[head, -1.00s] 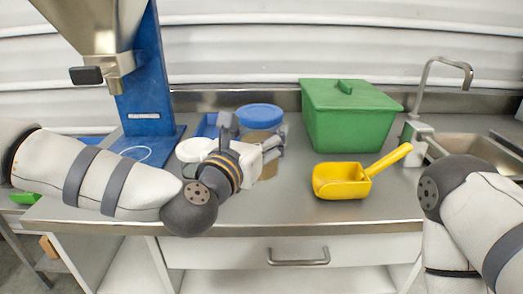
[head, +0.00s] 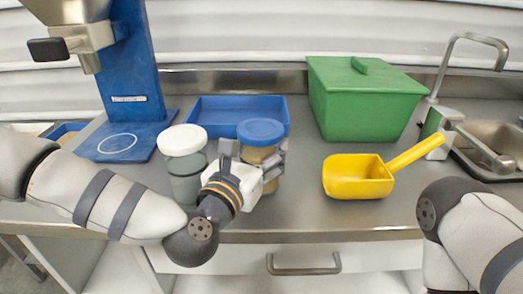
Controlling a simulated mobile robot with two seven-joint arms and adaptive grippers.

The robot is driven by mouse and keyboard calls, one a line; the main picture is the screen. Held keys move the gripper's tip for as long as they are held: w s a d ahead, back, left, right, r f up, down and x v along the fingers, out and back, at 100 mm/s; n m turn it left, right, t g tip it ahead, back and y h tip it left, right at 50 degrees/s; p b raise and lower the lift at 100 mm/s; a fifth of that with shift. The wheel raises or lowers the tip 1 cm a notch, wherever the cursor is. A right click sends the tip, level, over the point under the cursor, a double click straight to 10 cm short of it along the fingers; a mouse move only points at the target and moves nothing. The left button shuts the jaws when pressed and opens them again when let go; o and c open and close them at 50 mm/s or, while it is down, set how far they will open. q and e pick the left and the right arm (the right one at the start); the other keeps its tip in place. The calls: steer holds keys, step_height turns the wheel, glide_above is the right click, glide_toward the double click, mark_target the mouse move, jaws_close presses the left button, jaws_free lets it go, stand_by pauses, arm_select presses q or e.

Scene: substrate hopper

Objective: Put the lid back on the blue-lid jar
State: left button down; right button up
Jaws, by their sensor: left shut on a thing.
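The jar with the blue lid (head: 260,132) stands upright on or just above the counter, slightly left of the middle. The blue lid sits on top of its mouth; whether it is fastened cannot be told. My left gripper (head: 256,160) is shut around the jar's tan body, one finger on each side just below the lid. The gripper's wrist hides part of the jar's lower body, so contact with the counter is unclear. My right gripper is out of view; only my right arm shows at the lower right.
A white-lidded jar (head: 185,174) stands close left of my left gripper. A blue tray (head: 205,110) lies behind. A green lidded bin (head: 365,105), yellow scoop (head: 357,178) and sink tap (head: 440,80) are to the right. The blue hopper stand (head: 135,70) is at left.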

arm_select(q)
steer(key=shift+s, duration=0.6)
steer(key=shift+w+f, duration=0.1)
steer(key=shift+w, duration=0.15)
steer(key=c, duration=0.8)
jaws_free()
steer(key=shift+f, duration=0.1)
steer(key=o, duration=0.4)
steer(key=shift+s, duration=0.1)
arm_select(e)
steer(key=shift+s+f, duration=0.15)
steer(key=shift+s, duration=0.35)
arm_select(q)
steer(key=shift+r, duration=0.25)
steer(key=v, duration=1.2)
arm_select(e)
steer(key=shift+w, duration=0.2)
